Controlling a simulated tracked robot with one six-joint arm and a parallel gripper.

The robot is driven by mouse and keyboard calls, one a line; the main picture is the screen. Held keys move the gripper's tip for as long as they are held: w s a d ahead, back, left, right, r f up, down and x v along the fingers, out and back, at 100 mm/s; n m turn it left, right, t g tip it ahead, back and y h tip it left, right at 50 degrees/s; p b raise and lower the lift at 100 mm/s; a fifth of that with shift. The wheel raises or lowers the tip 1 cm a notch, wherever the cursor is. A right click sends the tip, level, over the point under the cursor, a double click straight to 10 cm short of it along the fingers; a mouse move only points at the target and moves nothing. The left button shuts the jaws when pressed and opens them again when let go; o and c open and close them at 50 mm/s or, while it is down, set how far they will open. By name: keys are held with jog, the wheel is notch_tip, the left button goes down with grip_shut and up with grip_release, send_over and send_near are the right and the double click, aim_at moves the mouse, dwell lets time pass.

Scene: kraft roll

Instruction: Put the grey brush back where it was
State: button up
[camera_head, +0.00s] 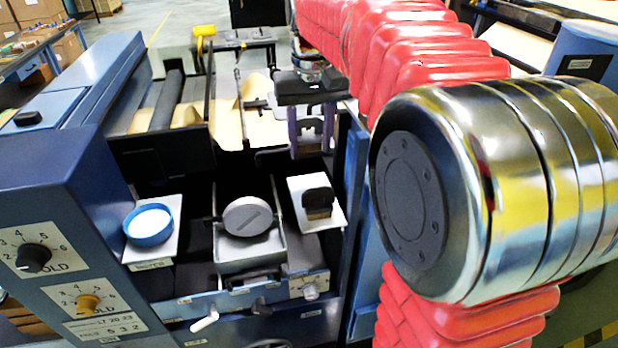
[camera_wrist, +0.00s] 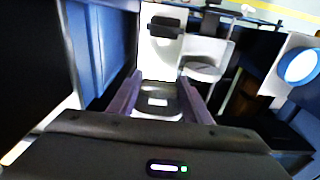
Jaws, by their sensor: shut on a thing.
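My gripper (camera_head: 312,133) hangs in front of the machine's back opening, with its purple fingers pointing down. It is shut on the grey brush (camera_head: 312,127), held above the white plate. In the wrist view, the fingers of my gripper (camera_wrist: 158,108) close on both sides of the brush (camera_wrist: 158,101), seen from above with a pale patch on top. A second, dark brush with brown bristles (camera_head: 318,203) stands on the white plate (camera_head: 334,222). It shows as a dark block (camera_wrist: 165,26) in the wrist view.
A grey round lid with a slot (camera_head: 248,216) sits in a metal tray (camera_head: 252,264) left of the plate. A blue dish with white contents (camera_head: 149,226) stands on another white plate (camera_head: 170,252). A blue post (camera_head: 353,190) stands close to the right.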

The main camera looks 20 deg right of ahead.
jog(key=shift+f, duration=2.35)
jog(key=shift+f, duration=1.85)
jog(key=shift+f, duration=0.6)
jog(key=o, duration=1.4)
jog(key=r, duration=1.3)
jog(key=shift+s+r, duration=0.1)
jog(key=shift+s, duration=0.25)
